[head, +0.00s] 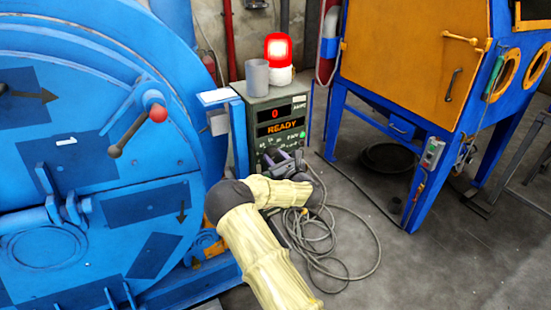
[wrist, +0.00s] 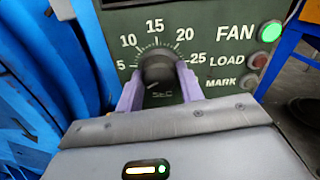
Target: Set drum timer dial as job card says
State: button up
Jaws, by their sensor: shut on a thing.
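The timer dial (wrist: 158,68) is a dark round knob on the green panel. Its printed scale around the top reads 5, 10, 15, 20 and 25, with "SEC" below. My gripper (wrist: 160,88) is shut on the dial, one purple finger on each side. I cannot tell which number the dial points to. In the head view my gripper (head: 283,160) is at the lower front of the green control box (head: 256,137) and hides the dial. A white sheet (head: 219,96), perhaps the job card, lies left of the box; its writing is unreadable.
The box display (head: 280,126) shows 0 and READY. A red lamp (head: 278,50) glows on top beside a grey cup (head: 257,75). The FAN button (wrist: 271,31) is lit green, above LOAD and MARK. The blue drum machine (head: 110,150) stands close at left; cable coils (head: 330,240) lie on the floor.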

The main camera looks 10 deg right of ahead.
jog(key=m, duration=0.4)
jog(key=shift+b, duration=0.35)
jog(key=m, duration=0.4)
jog(key=m+b, duration=0.1)
jog(key=m, duration=0.3)
jog(key=shift+m, duration=0.3)
jog(key=m, duration=0.3)
jog(key=shift+m+b, duration=0.3)
jog(key=m, duration=0.3)
jog(key=shift+m+b, duration=0.3)
jog(key=m, duration=0.3)
jog(key=shift+m, duration=0.3)
jog(key=m+b, duration=0.1)
jog(key=m, duration=0.3)
jog(key=shift+d, duration=0.1)
jog(key=shift+f+m, duration=0.1)
jog(key=shift+m, duration=1.7)
